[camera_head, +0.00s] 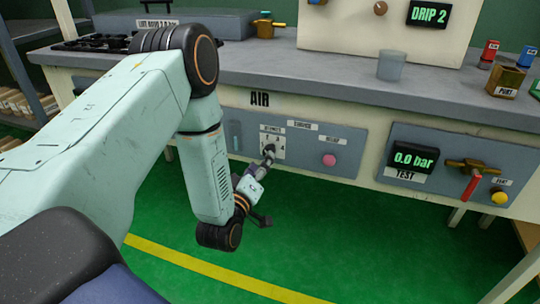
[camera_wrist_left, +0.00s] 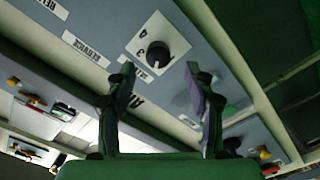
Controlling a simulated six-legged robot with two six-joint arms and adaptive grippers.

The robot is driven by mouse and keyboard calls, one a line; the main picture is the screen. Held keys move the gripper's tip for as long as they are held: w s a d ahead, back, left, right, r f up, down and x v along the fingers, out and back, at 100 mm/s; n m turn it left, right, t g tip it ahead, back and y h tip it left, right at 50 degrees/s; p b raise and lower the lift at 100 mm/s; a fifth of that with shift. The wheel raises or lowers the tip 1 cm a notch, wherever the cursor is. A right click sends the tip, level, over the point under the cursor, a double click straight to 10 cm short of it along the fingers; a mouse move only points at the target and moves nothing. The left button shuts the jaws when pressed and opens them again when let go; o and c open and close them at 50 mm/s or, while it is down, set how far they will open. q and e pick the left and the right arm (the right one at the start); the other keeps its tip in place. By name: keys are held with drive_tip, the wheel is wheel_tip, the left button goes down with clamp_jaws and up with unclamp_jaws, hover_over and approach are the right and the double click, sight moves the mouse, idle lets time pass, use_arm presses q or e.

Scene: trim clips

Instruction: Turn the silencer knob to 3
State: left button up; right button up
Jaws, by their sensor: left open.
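The silencer knob (camera_wrist_left: 158,54) is a small black round knob on a white dial plate (camera_wrist_left: 172,38) with digits around it. In the wrist view it shows tilted, beyond and above the gap between the fingertips; I cannot tell which digit it points to. In the head view the dial plate (camera_head: 279,152) sits on the grey AIR panel, with the knob partly hidden by the gripper. My left gripper (camera_head: 267,160) is close in front of the knob. In the wrist view its two fingers (camera_wrist_left: 162,85) are apart with nothing between them. My right gripper is not in view.
A pink button (camera_head: 329,160) sits right of the dial. Farther right, a test panel has a 0.0 bar display (camera_head: 413,158), a red-handled valve (camera_head: 470,187) and a yellow button (camera_head: 499,197). The bench edge (camera_head: 330,83) overhangs the panels. The green floor (camera_head: 340,235) is clear.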

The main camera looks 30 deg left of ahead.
use_arm(q)
drive_tip(key=b+x, duration=0.1)
drive_tip(key=x, duration=0.4)
drive_tip(key=shift+w+b, duration=0.25)
drive_tip(key=shift+b, duration=0.1)
drive_tip(key=shift+w, duration=0.2)
drive_tip(key=shift+d, duration=0.1)
drive_tip(key=shift+c, duration=0.2)
clamp_jaws()
